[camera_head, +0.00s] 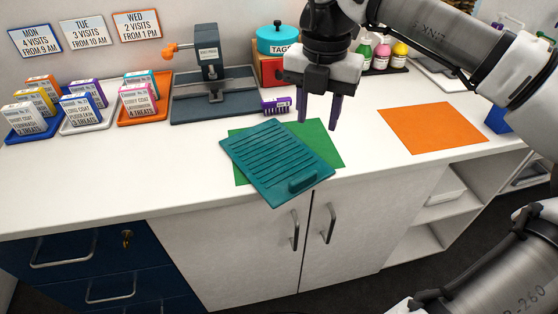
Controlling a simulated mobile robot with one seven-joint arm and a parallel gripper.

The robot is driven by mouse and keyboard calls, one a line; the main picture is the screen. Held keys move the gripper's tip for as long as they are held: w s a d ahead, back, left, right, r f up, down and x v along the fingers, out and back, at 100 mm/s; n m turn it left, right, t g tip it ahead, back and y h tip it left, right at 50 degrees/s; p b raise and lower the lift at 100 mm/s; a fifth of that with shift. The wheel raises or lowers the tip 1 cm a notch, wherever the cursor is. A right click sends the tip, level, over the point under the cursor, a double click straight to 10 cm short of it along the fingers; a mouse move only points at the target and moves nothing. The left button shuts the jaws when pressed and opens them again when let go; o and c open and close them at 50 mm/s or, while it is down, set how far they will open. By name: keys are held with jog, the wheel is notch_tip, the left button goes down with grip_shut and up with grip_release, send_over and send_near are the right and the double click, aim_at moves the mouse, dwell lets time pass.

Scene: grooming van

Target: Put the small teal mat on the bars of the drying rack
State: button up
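The small teal mat (270,155) is a flat, ribbed piece with a raised loop handle (302,180) at its near right corner. It lies askew over a green square (322,140) on the white counter, and its near corner reaches past the counter's front edge. My gripper (317,128) points down just behind and right of the mat, with its two dark fingers apart and nothing between them. I cannot make out a drying rack with bars in this view.
Behind the mat are a small purple item (276,105) and a grey press-like stand (210,75). Trays of small boxes (85,105) fill the left. Bottles (382,52) stand at the back right. An orange square (433,128) lies bare on the right counter.

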jog(key=m, duration=0.6)
send_over(312, 171)
notch_tip(312, 171, down, 8)
jog(key=shift+a+f, duration=0.1)
jog(key=shift+f, duration=0.05)
jog(key=shift+m, duration=0.3)
jog(key=shift+f+p, duration=0.7)
jog(key=shift+f, duration=1.9)
grip_shut()
